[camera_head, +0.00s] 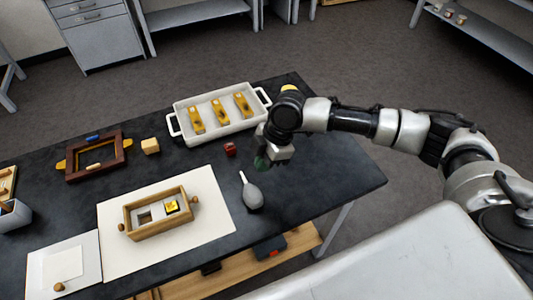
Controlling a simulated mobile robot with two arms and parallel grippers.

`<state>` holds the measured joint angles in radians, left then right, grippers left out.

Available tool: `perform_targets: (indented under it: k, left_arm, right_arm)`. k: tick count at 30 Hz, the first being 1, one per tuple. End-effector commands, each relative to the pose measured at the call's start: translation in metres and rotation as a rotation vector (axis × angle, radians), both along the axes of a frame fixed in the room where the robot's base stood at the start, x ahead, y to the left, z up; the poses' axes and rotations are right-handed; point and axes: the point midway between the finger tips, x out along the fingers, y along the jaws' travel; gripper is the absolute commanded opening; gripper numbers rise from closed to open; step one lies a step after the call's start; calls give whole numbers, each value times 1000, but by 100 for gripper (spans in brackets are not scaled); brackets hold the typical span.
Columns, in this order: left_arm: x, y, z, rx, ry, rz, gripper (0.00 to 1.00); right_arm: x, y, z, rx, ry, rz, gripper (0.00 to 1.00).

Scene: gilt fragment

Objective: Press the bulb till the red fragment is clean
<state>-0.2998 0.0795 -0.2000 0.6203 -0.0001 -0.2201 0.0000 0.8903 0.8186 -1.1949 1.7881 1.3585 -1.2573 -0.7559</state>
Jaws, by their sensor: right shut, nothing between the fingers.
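The grey bulb (253,195) with a thin pale nozzle lies on the dark table, at the right edge of the white sheet. The nozzle points up and slightly left in the picture. A small dark red block (230,149) sits behind it, near the white tray. I cannot tell whether this is the red fragment or how clean it is. A wooden holder (139,229) on the sheet holds a small yellow and dark piece (171,207). My right gripper (262,163) is shut and empty, above the table behind the bulb, apart from it. My left gripper is not in view.
A white tray (180,107) with several gold-coloured pieces stands at the back. A dark brown frame (74,168) and a tan block (150,146) lie at the left. A white board (90,279) is at the front left. The table's right end (345,177) is clear.

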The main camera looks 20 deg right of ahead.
Motion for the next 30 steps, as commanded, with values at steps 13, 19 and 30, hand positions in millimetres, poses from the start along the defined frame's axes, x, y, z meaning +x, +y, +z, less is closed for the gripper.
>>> perform_targets:
  k: [13, 19, 30]
  left_arm:
    - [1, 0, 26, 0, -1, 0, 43]
    - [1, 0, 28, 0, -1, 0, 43]
    - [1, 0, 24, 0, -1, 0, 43]
  right_arm:
    - [-2, 24, -76, 0, 1, -2, 0]
    - [-2, 26, -87, 0, -1, 0, 0]
    - [-2, 26, -93, 0, -1, -1, 0]
